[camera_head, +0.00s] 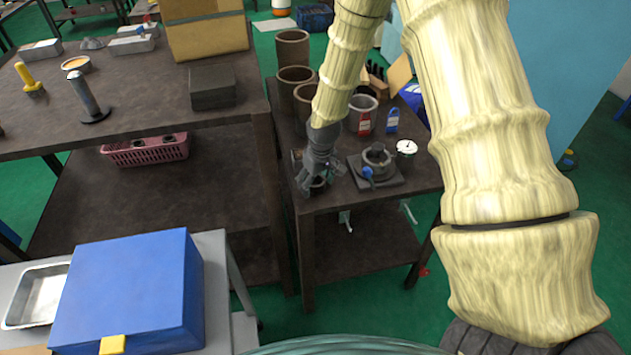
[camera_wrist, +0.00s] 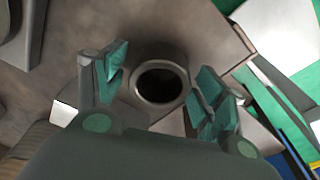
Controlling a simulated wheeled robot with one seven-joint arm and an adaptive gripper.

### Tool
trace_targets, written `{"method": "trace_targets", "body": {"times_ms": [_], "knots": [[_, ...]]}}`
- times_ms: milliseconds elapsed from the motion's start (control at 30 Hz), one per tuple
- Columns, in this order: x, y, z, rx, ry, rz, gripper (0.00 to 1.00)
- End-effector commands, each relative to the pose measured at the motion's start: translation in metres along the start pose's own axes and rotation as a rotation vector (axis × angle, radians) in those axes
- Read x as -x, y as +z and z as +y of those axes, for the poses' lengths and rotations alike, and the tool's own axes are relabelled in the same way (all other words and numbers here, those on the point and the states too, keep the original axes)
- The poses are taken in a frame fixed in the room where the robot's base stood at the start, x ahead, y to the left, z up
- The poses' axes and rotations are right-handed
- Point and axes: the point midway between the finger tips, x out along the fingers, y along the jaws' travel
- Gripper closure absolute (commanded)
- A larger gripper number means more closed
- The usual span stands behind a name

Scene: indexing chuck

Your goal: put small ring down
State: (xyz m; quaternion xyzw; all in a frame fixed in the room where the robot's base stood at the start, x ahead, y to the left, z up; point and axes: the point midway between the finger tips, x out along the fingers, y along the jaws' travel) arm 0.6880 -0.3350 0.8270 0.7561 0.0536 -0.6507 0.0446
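The small ring (camera_wrist: 160,84) is a short grey metal sleeve with a dark bore. It stands upright on the dark brown table in the wrist view, between the fingers of my gripper (camera_wrist: 163,76). The fingers, with green pads, are open, and a gap shows on each side of the ring. In the head view my gripper (camera_head: 312,186) is low at the table's front left corner and mostly hides the ring. The indexing chuck (camera_head: 388,177), on a dark square base with a blue knob, sits just right of my gripper.
A dial gauge (camera_head: 406,147) stands right of the chuck. Behind are a grey cup with a red label (camera_head: 362,113), a small blue item (camera_head: 392,120) and several tall brown tubes (camera_head: 292,48). The table's front edge (camera_head: 345,202) is close to my gripper.

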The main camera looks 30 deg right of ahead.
Motion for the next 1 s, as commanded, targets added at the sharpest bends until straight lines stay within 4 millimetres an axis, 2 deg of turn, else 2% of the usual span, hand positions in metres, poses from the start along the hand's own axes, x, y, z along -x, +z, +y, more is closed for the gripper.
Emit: {"method": "trace_targets", "body": {"times_ms": [233,433,1000], "knots": [[0.002,0.0,0.0,0.0,0.0,0.0,0.29],[0.012,-0.001,0.0,0.0,0.0,0.001,0.29],[0.077,0.0,0.0,0.0,0.0,0.001,0.29]]}}
